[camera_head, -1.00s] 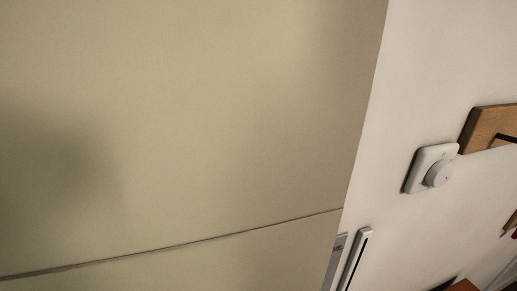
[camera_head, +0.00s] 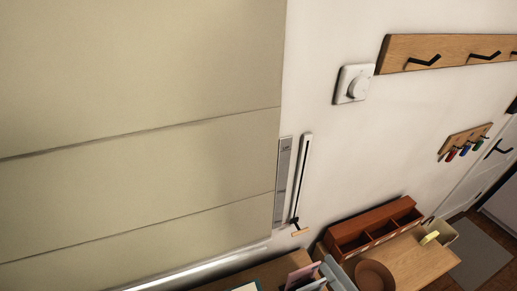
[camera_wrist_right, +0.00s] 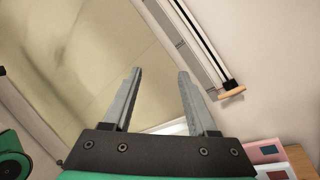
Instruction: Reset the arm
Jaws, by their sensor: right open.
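My right gripper (camera_wrist_right: 155,95) shows in the right wrist view, with its two grey fingers spread apart and nothing between them. A pale beige panelled surface and a white wall lie behind the fingers. The fingers seem clear of the slider with a wooden handle (camera_wrist_right: 232,93) to their right. In the head view I cannot clearly make out the right gripper. My left gripper is in neither current view.
The large beige panels (camera_head: 130,90) fill the left of the head view. A wall dial (camera_head: 352,84), a wooden hook rail (camera_head: 440,48) and a vertical white track (camera_head: 302,175) are on the wall. A wooden organizer (camera_head: 372,226) and a round brown dish (camera_head: 373,275) are below.

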